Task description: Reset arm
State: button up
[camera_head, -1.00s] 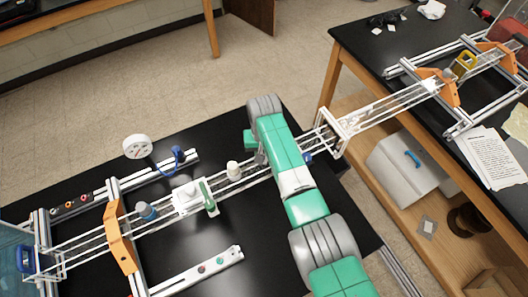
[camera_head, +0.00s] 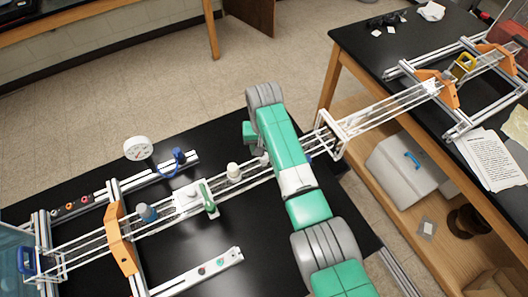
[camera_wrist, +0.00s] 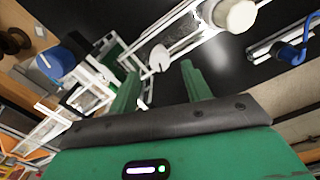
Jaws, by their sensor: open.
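My gripper (camera_wrist: 161,75) shows in the wrist view with its two green fingers apart and nothing between them. The white rods of the rail frame pass beyond the fingertips. A small white disc (camera_wrist: 160,58) appears between the fingertips in that picture; I cannot tell its distance, and no contact shows.
A second bench with papers (camera_head: 487,157) is at right. Black tabletop is bare at front centre.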

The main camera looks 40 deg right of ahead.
jog(key=shift+r, duration=1.55)
jog(key=w+a+r+n+t+h+p, duration=0.15)
jog(key=w+a+r+t, duration=0.35)
jog(key=r, duration=0.5)
jog(key=w+a+r+n+t+h+p, duration=0.1)
jog(key=w+a+r+n+t, duration=0.15)
jog(key=w+a+r, duration=0.6)
jog(key=s+a+r+n+t+p, duration=0.1)
jog(key=a+r+t, duration=0.35)
jog(key=r, duration=0.55)
jog(key=s+a+r+n+t+p, duration=0.15)
jog(key=a+r+t, duration=0.35)
jog(key=r, duration=0.5)
jog(key=s+a+r+t+y, duration=0.1)
jog(key=s+a+r+t, duration=0.1)
jog(key=s+r, duration=0.4)
jog(key=s+a+r+n+t+y, duration=0.1)
jog(key=s+a+r+t, duration=0.2)
jog(key=s+r, duration=0.4)
jog(key=s+a+r+t+y+p, duration=0.1)
jog(key=s+a+r+t, duration=0.2)
jog(key=s+a+r, duration=0.2)
notch_tip(320, 180, up, 4)
jog(key=shift+s+f, duration=0.15)
jog(key=shift+s, duration=1.1)
